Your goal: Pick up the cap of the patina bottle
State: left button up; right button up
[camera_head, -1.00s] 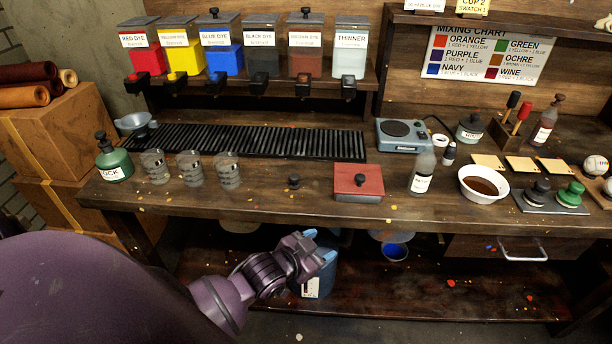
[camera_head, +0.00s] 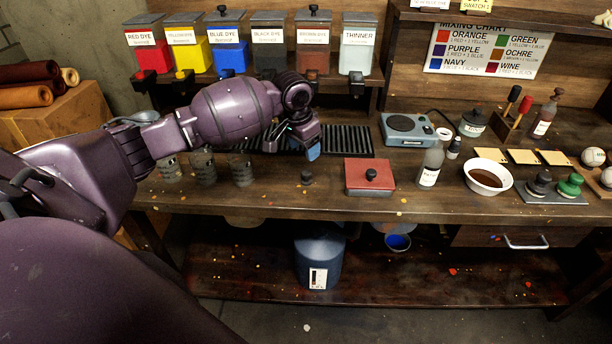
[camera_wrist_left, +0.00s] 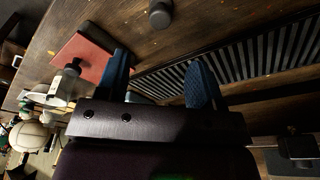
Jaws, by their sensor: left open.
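A small dark cap (camera_head: 306,177) stands alone on the workbench, left of the red lidded box. It shows at the top of the left wrist view (camera_wrist_left: 160,13), ahead of the fingers. A grey bottle (camera_head: 430,166) with a white label, too small to read surely, stands right of the red box; I take it for the patina bottle. My left gripper (camera_head: 311,147) hangs above the bench, a little behind and above the cap. In the left wrist view its blue fingers (camera_wrist_left: 160,78) are apart with nothing between them. My right gripper is not in view.
The red box (camera_head: 369,180) with a knob is right of the cap. Several glass cups (camera_head: 241,171) stand to the left, partly behind my arm. A black slatted rack (camera_head: 350,138) lies behind. A white bowl (camera_head: 488,177) is farther right. The bench around the cap is clear.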

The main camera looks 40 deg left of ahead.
aim_at(306, 172)
pick_arm(q)
jog(key=shift+s+a+r, duration=0.15)
jog(key=shift+a+r, duration=0.05)
jog(key=shift+a, duration=0.05)
jog(key=shift+f+g, duration=0.2)
jog(key=shift+g, duration=0.1)
jog(key=f, duration=0.3)
jog(key=f+b, duration=0.1)
jog(key=f, duration=0.1)
jog(key=shift+w+d, duration=0.1)
jog(key=shift+w, duration=0.25)
jog(key=f, duration=0.5)
jog(key=shift+w+d+b, duration=0.15)
jog(key=shift+d+b, duration=0.15)
jog(key=shift+f, duration=0.1)
jog(key=c, duration=0.9)
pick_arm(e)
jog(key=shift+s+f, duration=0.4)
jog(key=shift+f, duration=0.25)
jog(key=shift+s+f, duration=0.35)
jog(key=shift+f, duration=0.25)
